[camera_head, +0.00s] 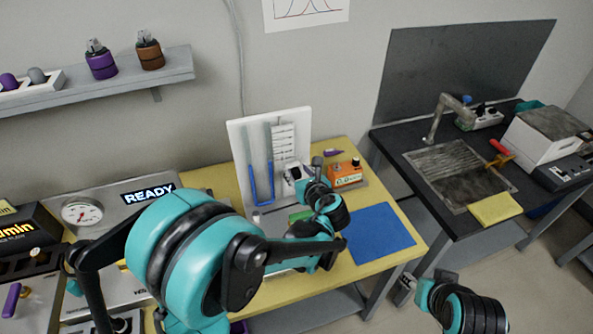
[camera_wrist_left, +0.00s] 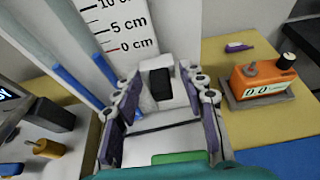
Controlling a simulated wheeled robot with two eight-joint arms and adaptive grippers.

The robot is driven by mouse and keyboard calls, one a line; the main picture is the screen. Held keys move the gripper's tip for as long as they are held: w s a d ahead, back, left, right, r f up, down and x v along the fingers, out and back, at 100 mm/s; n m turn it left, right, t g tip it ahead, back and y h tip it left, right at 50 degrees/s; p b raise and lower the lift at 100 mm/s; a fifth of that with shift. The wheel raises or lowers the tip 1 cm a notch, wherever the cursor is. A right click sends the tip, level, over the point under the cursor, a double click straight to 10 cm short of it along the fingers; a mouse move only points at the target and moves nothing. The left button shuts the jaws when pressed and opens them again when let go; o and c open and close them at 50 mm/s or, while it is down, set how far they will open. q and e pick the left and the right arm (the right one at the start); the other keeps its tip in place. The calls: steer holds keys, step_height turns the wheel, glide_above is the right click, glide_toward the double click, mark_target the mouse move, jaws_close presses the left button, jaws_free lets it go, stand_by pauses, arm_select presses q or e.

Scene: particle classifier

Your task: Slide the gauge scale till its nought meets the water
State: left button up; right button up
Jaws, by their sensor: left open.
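The gauge is a white upright board (camera_head: 240,143) with a U-shaped tube holding blue water (camera_head: 270,183). The water columns also show in the left wrist view (camera_wrist_left: 102,68). The white scale (camera_head: 282,138) stands right of the tube; its 0 cm mark shows in the left wrist view (camera_wrist_left: 131,45), close to the right column's water top. I cannot tell if they are exactly level. A white block with a dark face (camera_wrist_left: 158,82) sits below the scale. My left gripper (camera_wrist_left: 168,88) is open, its fingers either side of this block; contact is unclear. My right gripper (camera_head: 405,289) is low at right, its jaws unclear.
An orange meter (camera_head: 345,174) stands on the yellow table right of the gauge, with a blue mat (camera_head: 379,232) in front of it. A steel panel with a dial and READY display (camera_head: 149,193) is at left. A dark sink bench (camera_head: 396,150) stands at right.

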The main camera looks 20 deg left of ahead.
arm_select(q)
steer(key=v, duration=1)
steer(key=shift+s+d, duration=0.15)
steer(key=shift+s, duration=0.05)
steer(key=shift+r, duration=0.1)
steer(key=s+a+f+n+g+h, duration=0.2)
steer(key=s+n, duration=0.6)
steer(key=n, duration=0.6)
steer(key=s+a+f+n+g+h, duration=0.1)
steer(key=s+a+n+h, duration=0.3)
steer(key=s+n, duration=0.5)
steer(key=n+g+h, duration=0.1)
steer(key=n, duration=0.5)
steer(key=shift+s+f, duration=0.15)
steer(key=shift+f, duration=0.25)
steer(key=shift+a, duration=0.15)
steer(key=shift+c, duration=0.3)
